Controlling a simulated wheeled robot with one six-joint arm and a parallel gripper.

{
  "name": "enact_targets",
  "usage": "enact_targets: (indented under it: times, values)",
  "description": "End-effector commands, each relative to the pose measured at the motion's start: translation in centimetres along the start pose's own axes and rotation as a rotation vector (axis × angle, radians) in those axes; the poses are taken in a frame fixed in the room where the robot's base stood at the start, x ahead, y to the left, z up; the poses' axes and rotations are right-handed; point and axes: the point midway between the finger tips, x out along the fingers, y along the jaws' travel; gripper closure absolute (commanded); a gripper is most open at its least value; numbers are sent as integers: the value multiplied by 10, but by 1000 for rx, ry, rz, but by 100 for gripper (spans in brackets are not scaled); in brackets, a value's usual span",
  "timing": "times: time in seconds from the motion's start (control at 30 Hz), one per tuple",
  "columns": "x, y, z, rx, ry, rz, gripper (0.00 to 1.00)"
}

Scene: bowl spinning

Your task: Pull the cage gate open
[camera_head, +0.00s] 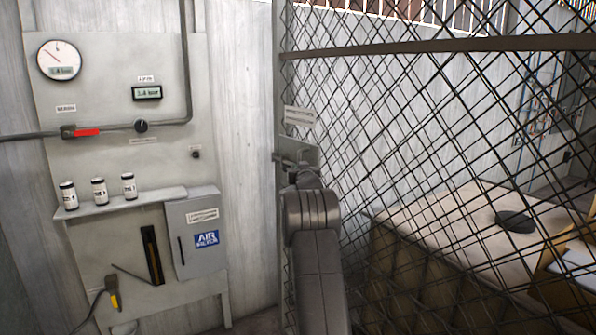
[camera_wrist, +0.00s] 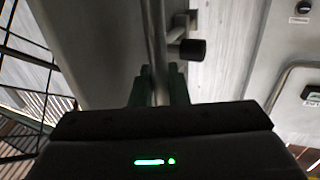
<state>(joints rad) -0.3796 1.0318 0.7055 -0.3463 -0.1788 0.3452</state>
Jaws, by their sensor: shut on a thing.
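The cage gate (camera_head: 440,46) is a dark wire-mesh panel with a flat metal band across it, filling the right half of the head view. Its near upright edge is left of my arm. A grey latch plate (camera_head: 306,151) sits on that edge under a small label. My gripper (camera_wrist: 159,88) is shut on a slim upright metal bar (camera_wrist: 155,30), which looks like the gate's handle, in the wrist view. In the head view my wrist hides the fingers and most of the handle. I cannot tell whether the gate stands ajar.
A grey gauge panel (camera_head: 110,100) with pipes, a red-handled valve (camera_head: 87,132) and a small shelf (camera_head: 130,203) of jars stands left of the gate. Behind the mesh is a large pale-topped block (camera_head: 450,215) with a dark round thing (camera_head: 514,221) on it.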

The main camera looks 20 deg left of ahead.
Motion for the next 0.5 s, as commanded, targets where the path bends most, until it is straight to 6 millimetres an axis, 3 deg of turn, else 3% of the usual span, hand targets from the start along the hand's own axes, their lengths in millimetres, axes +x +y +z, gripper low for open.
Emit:
enact_targets:
  times: [0.27, 0.3, 0.37, 0.5]
  values:
    - [0, 4, 5, 0, -9, 6, 100]
    - [0, 4, 5, 0, -9, 6, 84]
    - [0, 4, 5, 0, -9, 6, 72]
    - [0, 3, 3, 0, -6, 4, 68]
